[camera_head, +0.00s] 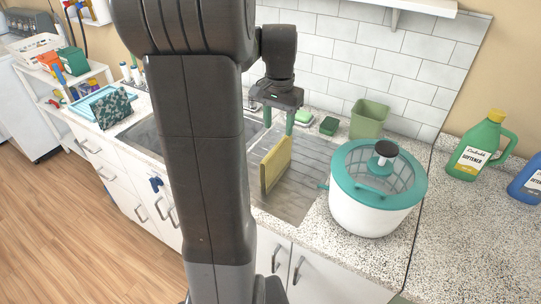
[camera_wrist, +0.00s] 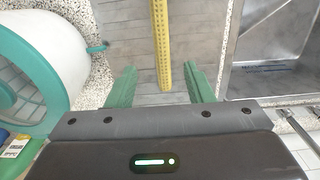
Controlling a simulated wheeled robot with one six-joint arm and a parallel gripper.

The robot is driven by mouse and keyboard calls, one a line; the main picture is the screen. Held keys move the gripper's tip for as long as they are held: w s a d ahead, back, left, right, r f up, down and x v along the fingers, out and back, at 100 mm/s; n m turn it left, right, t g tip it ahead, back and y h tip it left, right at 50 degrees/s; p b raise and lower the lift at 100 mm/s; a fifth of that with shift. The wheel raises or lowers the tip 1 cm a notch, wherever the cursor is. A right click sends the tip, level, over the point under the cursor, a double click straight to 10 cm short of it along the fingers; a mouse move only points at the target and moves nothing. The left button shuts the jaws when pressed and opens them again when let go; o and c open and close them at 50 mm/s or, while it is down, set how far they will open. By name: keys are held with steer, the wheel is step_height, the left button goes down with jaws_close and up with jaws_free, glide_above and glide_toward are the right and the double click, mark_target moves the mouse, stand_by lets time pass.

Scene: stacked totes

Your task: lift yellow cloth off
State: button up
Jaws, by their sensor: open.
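The yellow cloth (camera_head: 276,163) stands upright as a thin folded panel on the grey ribbed drainboard beside the sink. In the wrist view the cloth (camera_wrist: 161,40) is a narrow yellow strip with small dark dots, seen almost edge-on from above. Whatever holds it up is hidden. My gripper (camera_head: 279,119) is above and slightly behind the cloth in the head view, with green fingers pointing down. In the wrist view my gripper (camera_wrist: 160,70) is open and empty, and the strip's near end lies between the fingers in the picture. I see no contact.
A white tub with a teal lid (camera_head: 376,187) stands close right of the cloth. A green bin (camera_head: 368,119), a green sponge (camera_head: 329,125) and a soap dish (camera_head: 303,117) line the tiled wall. The steel sink (camera_wrist: 284,40) is on the cloth's other side.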

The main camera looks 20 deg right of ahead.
mark_target(277, 147)
step_height(277, 147, down, 11)
steer(key=shift+a+f+p, duration=0.1)
steer(key=shift+p, duration=0.65)
steer(key=shift+w, duration=0.1)
jaws_close()
